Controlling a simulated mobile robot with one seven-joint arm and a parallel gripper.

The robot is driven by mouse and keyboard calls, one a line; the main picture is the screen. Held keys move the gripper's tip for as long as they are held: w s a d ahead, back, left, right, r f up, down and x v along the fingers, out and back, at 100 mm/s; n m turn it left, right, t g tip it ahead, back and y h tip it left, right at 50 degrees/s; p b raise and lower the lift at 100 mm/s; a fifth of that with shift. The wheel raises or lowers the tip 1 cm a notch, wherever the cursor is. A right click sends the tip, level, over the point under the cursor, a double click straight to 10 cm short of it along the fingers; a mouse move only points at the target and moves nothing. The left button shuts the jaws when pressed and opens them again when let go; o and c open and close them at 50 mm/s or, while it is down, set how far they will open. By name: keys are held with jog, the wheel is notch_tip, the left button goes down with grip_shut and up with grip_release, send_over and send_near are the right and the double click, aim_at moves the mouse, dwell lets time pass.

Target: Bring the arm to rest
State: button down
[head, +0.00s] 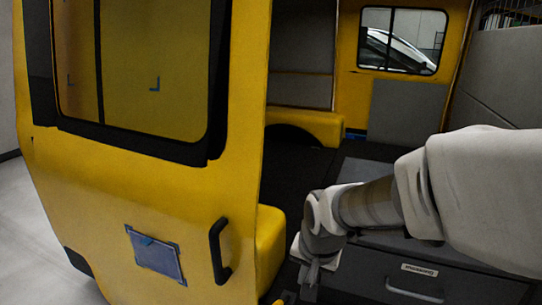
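My arm, in a pale cover, reaches in from the right edge of the head view. My gripper (309,274) is at its end, low in the middle of the picture and pointing down. It appears to the right of the yellow door (190,185) and in front of the van's dark interior. The fingers are small and partly hidden, so I cannot tell whether they are open or shut, or whether they hold anything.
The door has a black handle (219,251), a blue-grey patch (157,258) and a window (140,70) with blue corner marks. A grey drawer (400,272) lies below my arm. Pale floor (40,245) is clear at left.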

jog(key=s+d+r+n+t, duration=0.1)
jog(key=s+d+r+n, duration=0.1)
jog(key=s+d+r, duration=0.4)
jog(key=s+d+r+n+t, duration=0.15)
jog(key=s+r, duration=0.25)
jog(key=s, duration=0.4)
notch_tip(320, 180, up, 14)
jog(key=p, duration=1.3)
jog(key=shift+s+a+f+n+g+h+p, duration=0.2)
jog(key=shift+n+g+h+p, duration=0.15)
jog(key=shift+n+h, duration=0.1)
